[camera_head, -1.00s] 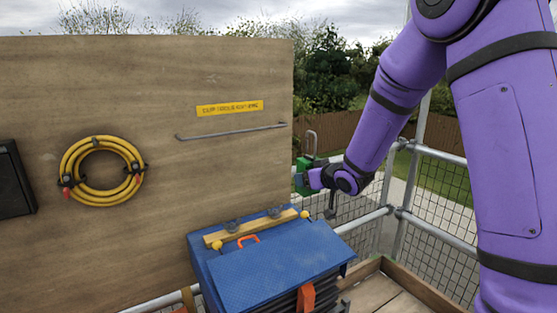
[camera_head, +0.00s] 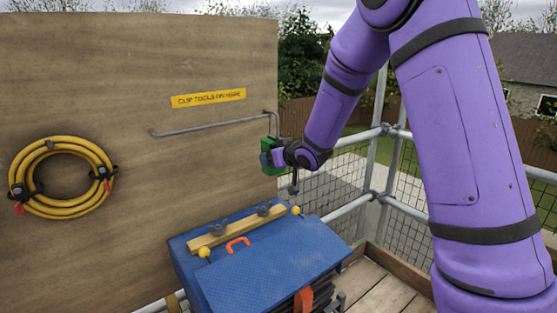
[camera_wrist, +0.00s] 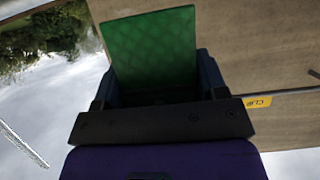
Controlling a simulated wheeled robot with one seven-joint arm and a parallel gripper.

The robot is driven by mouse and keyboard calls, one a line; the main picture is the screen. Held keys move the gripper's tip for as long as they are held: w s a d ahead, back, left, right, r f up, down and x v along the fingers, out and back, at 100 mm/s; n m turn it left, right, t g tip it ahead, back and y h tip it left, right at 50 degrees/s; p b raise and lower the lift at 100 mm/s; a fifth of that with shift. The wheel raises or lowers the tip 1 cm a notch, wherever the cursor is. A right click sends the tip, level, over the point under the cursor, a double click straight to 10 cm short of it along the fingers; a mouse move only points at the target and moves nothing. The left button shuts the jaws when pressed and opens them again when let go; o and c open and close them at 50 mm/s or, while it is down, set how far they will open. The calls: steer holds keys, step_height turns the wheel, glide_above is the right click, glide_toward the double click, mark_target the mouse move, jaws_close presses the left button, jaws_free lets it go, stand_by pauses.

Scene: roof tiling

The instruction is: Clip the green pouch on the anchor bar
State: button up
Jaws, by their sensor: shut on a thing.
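The green pouch (camera_head: 270,158) is held in my gripper (camera_head: 266,158), at the right edge of the wooden board. A thin grey clip loop (camera_head: 278,124) stands up from the pouch's top. The grey anchor bar (camera_head: 205,127) runs across the board, and its right end is close to the loop. I cannot tell whether the loop touches or goes around the bar. In the wrist view the pouch (camera_wrist: 150,48) sits between the blue fingers of my gripper (camera_wrist: 158,80), and the bar (camera_wrist: 290,92) is to the right, apart from the pouch's body.
A yellow label (camera_head: 208,98) is above the bar on the wooden board (camera_head: 110,75). A coiled yellow hose (camera_head: 62,205) hangs at left. Metal railing (camera_head: 355,205) and mesh are at right.

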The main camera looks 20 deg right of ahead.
steer(key=shift+w+a, duration=0.25)
steer(key=shift+w, duration=0.5)
steer(key=shift+w+a, duration=0.2)
steer(key=shift+w, duration=0.6)
steer(key=shift+w+a, duration=0.25)
steer(key=shift+w, duration=0.5)
steer(key=shift+w+a, duration=0.2)
steer(key=shift+w, duration=0.4)
steer(key=shift+w+a, duration=0.2)
steer(key=shift+w, duration=0.6)
steer(key=shift+w+a+r, duration=0.1)
steer(key=shift+w+a, duration=0.15)
steer(key=shift+w, duration=0.3)
steer(key=shift+w+a, duration=0.15)
steer(key=shift+w, duration=0.2)
steer(key=shift+f, duration=0.75)
stand_by(0.8)
steer(key=shift+f, duration=0.3)
